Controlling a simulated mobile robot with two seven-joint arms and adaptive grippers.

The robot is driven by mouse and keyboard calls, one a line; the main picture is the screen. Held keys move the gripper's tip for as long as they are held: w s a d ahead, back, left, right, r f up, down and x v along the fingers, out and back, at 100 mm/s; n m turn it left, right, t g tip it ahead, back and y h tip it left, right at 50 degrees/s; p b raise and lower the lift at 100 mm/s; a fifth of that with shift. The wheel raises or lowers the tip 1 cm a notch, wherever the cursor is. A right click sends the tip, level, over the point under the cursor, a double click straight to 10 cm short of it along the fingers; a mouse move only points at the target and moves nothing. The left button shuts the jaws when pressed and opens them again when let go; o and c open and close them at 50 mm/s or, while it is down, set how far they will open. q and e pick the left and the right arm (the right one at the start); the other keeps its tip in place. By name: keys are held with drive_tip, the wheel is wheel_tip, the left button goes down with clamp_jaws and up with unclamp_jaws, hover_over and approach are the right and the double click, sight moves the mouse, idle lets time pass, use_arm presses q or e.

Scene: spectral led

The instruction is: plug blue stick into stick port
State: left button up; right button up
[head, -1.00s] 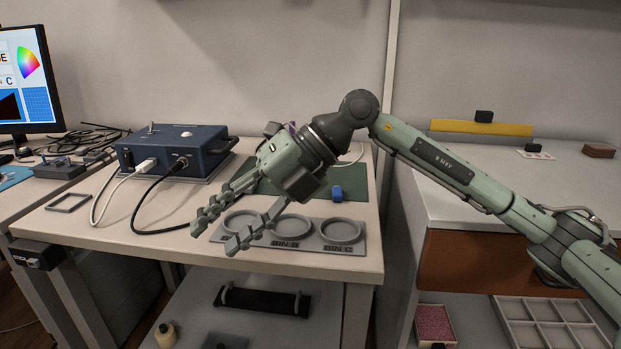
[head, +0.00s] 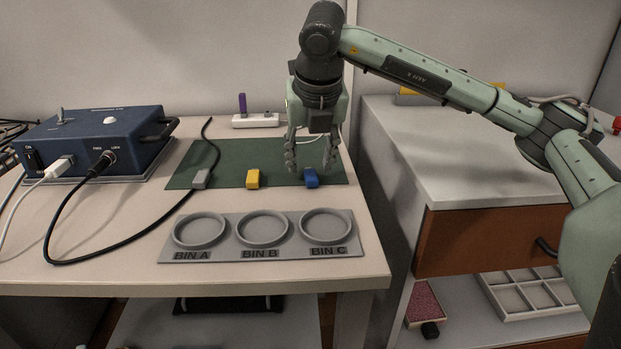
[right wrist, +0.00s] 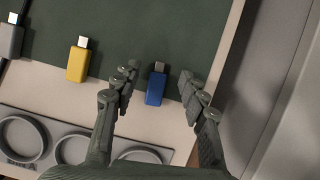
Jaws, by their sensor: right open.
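The blue stick (head: 311,177) lies near the right end of the green mat (head: 225,152). In the right wrist view, the blue stick (right wrist: 156,88) lies between my open fingers, its metal plug pointing away. My right gripper (head: 311,160) points down over it, with a finger to each side. In the right wrist view, my right gripper (right wrist: 159,76) shows clear gaps to the stick, so it holds nothing. The stick port is not clearly in view now; a dark box with a partly readable STICK label showed earlier at the table's front left corner. My left gripper is out of view.
A yellow stick (head: 253,178) and a grey stick (head: 201,179) lie left of the blue one. A bin plate (head: 215,253) with three rings is in front. A blue box (head: 92,140) with cables stands left. A purple stick (head: 242,103) stands in a white strip (head: 262,121) behind.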

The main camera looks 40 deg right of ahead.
sight(309, 170)
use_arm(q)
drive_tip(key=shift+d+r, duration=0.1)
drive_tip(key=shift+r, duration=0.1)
use_arm(e)
drive_tip(key=shift+w+f, duration=0.25)
drive_tip(key=shift+f, duration=0.25)
drive_tip(key=c, duration=0.9)
drive_tip(key=shift+r, duration=0.1)
drive_tip(key=shift+c, duration=0.2)
drive_tip(key=shift+r, duration=0.65)
wheel_tip(309, 170, up, 3)
drive_tip(key=shift+f, duration=0.15)
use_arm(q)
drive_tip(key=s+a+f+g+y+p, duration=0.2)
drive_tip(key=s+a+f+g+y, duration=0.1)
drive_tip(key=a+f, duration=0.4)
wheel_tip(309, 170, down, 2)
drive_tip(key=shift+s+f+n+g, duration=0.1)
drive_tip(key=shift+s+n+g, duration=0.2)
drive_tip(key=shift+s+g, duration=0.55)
use_arm(e)
drive_tip(key=w+a+r, duration=0.3)
drive_tip(key=a+r, duration=0.3)
drive_tip(key=a, duration=0.5)
drive_tip(key=shift+w+r, duration=0.35)
drive_tip(key=shift+r, duration=0.05)
